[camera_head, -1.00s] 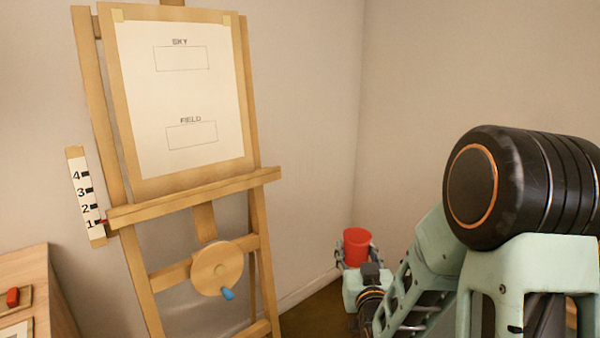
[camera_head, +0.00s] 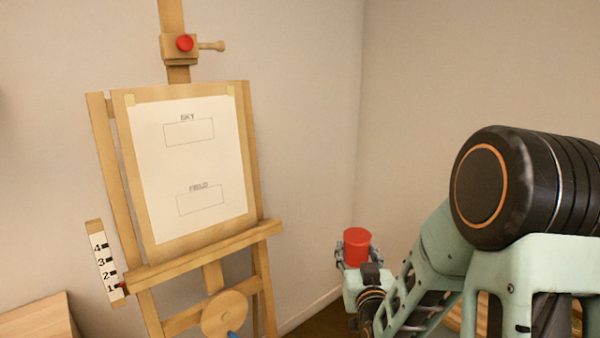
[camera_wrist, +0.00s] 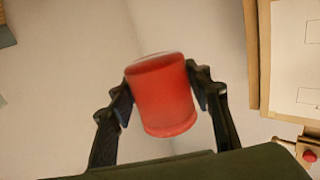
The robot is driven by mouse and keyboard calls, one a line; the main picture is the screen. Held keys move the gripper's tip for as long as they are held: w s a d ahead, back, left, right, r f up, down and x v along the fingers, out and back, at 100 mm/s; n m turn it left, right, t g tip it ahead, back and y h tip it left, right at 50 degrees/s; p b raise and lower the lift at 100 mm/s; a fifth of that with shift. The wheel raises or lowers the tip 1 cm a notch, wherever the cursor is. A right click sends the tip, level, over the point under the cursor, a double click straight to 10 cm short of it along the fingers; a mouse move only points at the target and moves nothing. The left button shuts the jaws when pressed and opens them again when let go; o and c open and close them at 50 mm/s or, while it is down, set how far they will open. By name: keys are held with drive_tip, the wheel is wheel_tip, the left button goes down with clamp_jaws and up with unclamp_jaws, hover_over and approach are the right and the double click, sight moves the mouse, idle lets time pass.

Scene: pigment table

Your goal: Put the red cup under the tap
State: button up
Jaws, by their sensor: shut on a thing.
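The red cup (camera_head: 357,246) is held by my gripper (camera_head: 353,255) in the lower middle of the head view, in front of the wall corner. In the wrist view the red cup (camera_wrist: 161,97) sits between the two dark fingers of my gripper (camera_wrist: 165,100), which press on its sides. It looks close to upright in the head view. What is inside the cup cannot be seen. No tap shows in either view.
A wooden easel (camera_head: 262,190) with a sheet (camera_head: 190,160) marked SKY and FIELD stands at the left. A numbered scale (camera_head: 105,264) is at its left side. A wooden surface (camera_head: 40,318) shows at the lower left. The wall behind the cup is bare.

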drive_tip(key=shift+r+p, duration=0.35)
drive_tip(key=shift+r, duration=0.35)
drive_tip(key=d+f+m+h+b, duration=0.1)
drive_tip(key=d+f+b, duration=0.3)
drive_tip(key=d+b, duration=0.4)
drive_tip(key=w+d+f+m+h+b, duration=0.1)
drive_tip(key=d+f+b, duration=0.3)
drive_tip(key=d+b, duration=0.5)
drive_tip(key=w+d+f+m+h+b, duration=0.1)
drive_tip(key=d+f+b, duration=0.3)
drive_tip(key=d+b, duration=0.4)
drive_tip(key=d+h, duration=0.1)
drive_tip(key=d, duration=0.3)
drive_tip(key=shift+f+g+h, duration=0.2)
drive_tip(key=shift+g+h, duration=0.1)
drive_tip(key=shift+h, duration=0.1)
